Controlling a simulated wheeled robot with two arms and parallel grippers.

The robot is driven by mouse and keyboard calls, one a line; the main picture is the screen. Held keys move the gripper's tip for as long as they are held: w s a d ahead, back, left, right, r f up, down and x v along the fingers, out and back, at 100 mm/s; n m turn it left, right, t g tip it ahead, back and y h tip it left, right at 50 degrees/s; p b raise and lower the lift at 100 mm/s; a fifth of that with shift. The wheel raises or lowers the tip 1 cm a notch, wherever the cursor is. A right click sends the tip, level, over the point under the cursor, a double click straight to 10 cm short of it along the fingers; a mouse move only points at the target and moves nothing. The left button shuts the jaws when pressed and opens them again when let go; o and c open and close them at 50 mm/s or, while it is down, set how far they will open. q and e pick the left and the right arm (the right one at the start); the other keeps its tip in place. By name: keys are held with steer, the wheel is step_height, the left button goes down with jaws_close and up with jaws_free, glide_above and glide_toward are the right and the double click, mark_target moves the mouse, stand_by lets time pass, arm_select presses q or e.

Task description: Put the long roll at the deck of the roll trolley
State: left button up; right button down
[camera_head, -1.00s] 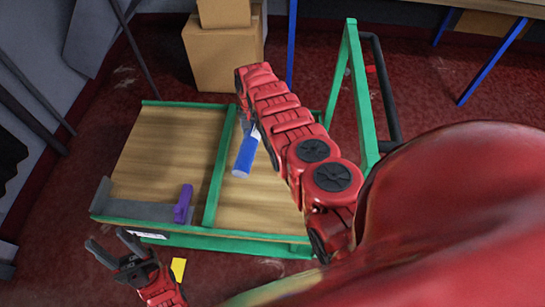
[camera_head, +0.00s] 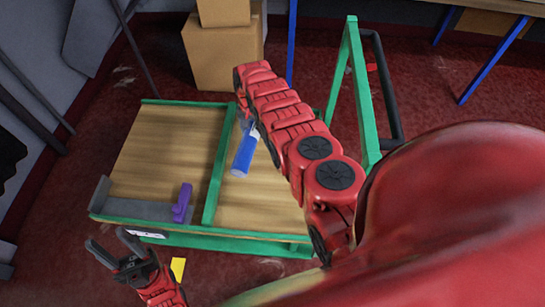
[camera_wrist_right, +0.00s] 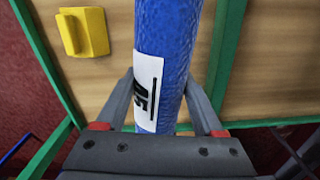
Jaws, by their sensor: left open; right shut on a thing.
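The long roll (camera_head: 243,158) is blue with a white end piece in the head view. It also shows in the right wrist view (camera_wrist_right: 168,60) with a white, black-marked label. My right gripper (camera_wrist_right: 162,90) is shut on it; in the head view my right arm largely hides that gripper. The roll is over the right part of the trolley's wooden deck (camera_head: 262,205), which has a green frame. I cannot tell whether it touches the deck. My left gripper (camera_head: 106,238) is open and empty, below the deck's front left corner in the picture.
A purple piece (camera_head: 182,203) stands by a grey plate (camera_head: 135,209) at the deck's front left. The trolley's green upright frame (camera_head: 363,110) rises on the right. A yellow block (camera_wrist_right: 84,31) shows in the wrist view. Cardboard boxes (camera_head: 222,60) stand behind. The deck's left part is mostly bare.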

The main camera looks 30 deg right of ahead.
steer(key=shift+f, duration=0.15)
steer(key=shift+w+a+f+b, duration=0.1)
steer(key=shift+w+a+b, duration=0.05)
steer(key=shift+b, duration=0.25)
steer(key=shift+a+f, duration=0.1)
steer(key=shift+w+a+b, duration=0.1)
steer(key=shift+w+b, duration=0.05)
steer(key=shift+b, duration=0.15)
